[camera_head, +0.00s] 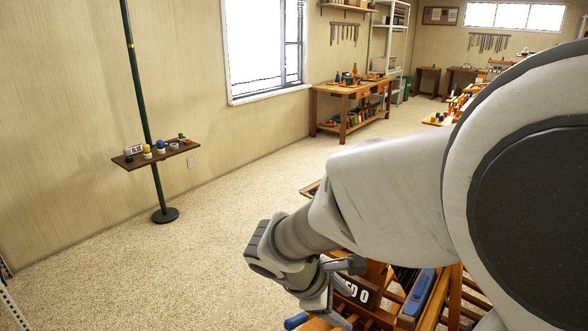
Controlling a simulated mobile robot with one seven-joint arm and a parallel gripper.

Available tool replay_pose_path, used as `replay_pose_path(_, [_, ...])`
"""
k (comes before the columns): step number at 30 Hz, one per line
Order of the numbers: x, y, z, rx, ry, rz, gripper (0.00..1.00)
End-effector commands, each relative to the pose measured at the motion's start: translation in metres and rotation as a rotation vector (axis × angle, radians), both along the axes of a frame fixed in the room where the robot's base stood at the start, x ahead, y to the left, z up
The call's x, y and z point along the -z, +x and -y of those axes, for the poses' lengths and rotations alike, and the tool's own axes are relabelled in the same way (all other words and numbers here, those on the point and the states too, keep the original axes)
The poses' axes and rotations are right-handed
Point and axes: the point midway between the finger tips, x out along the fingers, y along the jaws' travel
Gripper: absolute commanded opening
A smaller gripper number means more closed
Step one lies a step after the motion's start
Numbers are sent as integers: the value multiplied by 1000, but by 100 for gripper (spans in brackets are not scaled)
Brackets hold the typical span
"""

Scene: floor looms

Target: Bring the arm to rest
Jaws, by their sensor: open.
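My arm reaches in from the right and bends down to the lower middle of the head view. My gripper (347,292) hangs at the end of it, low in the picture. Its jaws are apart. They are in front of or close over a wooden floor loom (437,300), and I cannot tell whether they touch it. I see nothing held between the jaws, though the wrist and the lower edge hide part of that area. A blue piece (420,292) lies on the loom, right of the gripper. Much of the loom is hidden behind my arm.
A dark green pole stand (143,100) with a small wooden shelf (127,164) holding several small items stands at the left wall. More benches stand far right. The carpet (215,215) left of my arm is clear.

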Motion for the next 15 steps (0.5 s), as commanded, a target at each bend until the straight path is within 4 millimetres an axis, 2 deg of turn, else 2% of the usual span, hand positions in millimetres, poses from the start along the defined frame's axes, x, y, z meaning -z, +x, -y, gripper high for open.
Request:
replay_pose_path(1, [-13, -7, 11, 84, 61, 37, 64])
replay_pose_path(6, [-43, -35, 33, 349, 256, 141, 64])
replay_pose_path(15, [-88, -82, 53, 781, 604, 344, 64])
